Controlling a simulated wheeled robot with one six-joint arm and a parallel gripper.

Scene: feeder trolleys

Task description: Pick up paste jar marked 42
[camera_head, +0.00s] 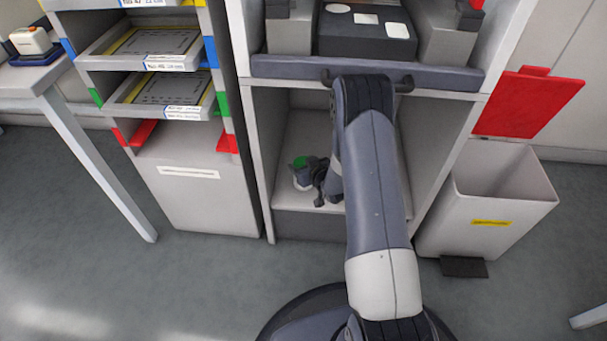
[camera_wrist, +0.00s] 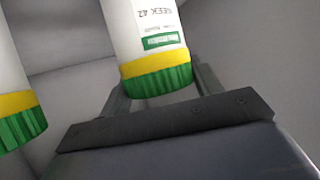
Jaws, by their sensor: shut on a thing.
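The paste jar marked 42 (camera_wrist: 155,35) is white with a yellow band and a green ribbed lid. In the head view my gripper (camera_head: 316,178) is inside the lower bay, by a green-lidded jar (camera_head: 300,163); the other jar cannot be made out there.
A rack of trays (camera_head: 195,185) stands to the left. A grey bin (camera_head: 512,210) with a raised red lid (camera_head: 535,102) stands to the right. Floor (camera_head: 130,275) is clear in front.

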